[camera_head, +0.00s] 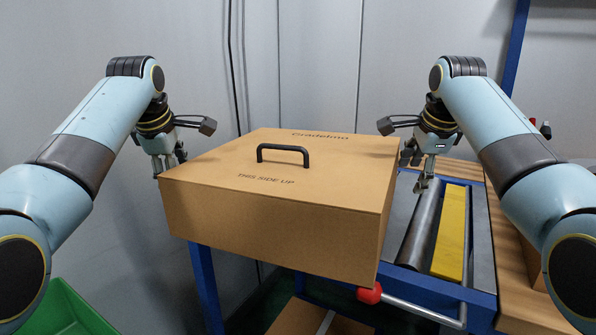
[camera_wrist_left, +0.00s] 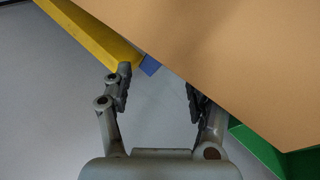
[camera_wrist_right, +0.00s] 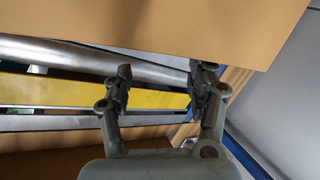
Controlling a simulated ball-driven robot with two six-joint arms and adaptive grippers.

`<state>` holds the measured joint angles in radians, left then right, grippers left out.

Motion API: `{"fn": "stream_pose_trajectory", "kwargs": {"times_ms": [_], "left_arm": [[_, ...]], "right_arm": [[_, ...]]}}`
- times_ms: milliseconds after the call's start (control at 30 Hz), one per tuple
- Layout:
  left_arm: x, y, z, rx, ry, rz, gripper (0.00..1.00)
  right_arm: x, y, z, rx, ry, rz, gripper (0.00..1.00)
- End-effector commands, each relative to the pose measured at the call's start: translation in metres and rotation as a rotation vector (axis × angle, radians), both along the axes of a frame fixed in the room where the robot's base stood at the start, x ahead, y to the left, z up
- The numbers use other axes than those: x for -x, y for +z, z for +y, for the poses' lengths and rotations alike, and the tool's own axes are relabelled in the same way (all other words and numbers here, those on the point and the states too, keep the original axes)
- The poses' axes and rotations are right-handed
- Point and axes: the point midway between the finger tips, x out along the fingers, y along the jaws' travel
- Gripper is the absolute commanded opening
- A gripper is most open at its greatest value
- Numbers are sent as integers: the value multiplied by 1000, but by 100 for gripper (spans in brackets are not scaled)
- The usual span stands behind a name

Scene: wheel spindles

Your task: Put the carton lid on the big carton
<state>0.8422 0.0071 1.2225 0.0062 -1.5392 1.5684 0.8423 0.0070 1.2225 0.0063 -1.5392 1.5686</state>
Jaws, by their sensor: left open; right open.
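The carton lid (camera_head: 225,180) is tan cardboard with a black handle on top and "THIS SIDE UP" printed on it. In the head view it is level, in the middle, above the blue stand. I see no seam on its sides, so I cannot tell whether the big carton is under it. My left gripper (camera_head: 168,165) is open at its left edge; the left wrist view shows its fingers (camera_wrist_left: 158,85) by the cardboard edge. My right gripper (camera_head: 416,168) is open by its right edge; its fingers (camera_wrist_right: 158,78) also show in the right wrist view. Contact is unclear.
A roller (camera_head: 421,228) and yellow strip (camera_head: 453,230) lie right of the cardboard on the blue frame, with a red knob (camera_head: 369,294) in front. A wooden surface (camera_head: 508,255) is farther right. A green bin (camera_head: 60,315) is at lower left. More cardboard (camera_head: 297,318) shows below.

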Motion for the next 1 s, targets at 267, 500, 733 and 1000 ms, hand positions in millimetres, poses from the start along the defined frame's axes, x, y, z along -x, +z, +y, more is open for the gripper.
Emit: {"fn": "stream_pose_trajectory", "kwargs": {"times_ms": [267,500,733,1000], "left_arm": [[0,0,-6,2,-1,0,58],[0,0,-22,5,-3,0,58],[0,0,-25,8,-4,0,58],[0,1,-28,11,-5,-1,58]], "right_arm": [[0,0,5,-1,0,0,58],[0,0,23,-5,5,1,58],[0,0,26,-9,9,1,58],[0,0,28,-8,10,1,58]]}}
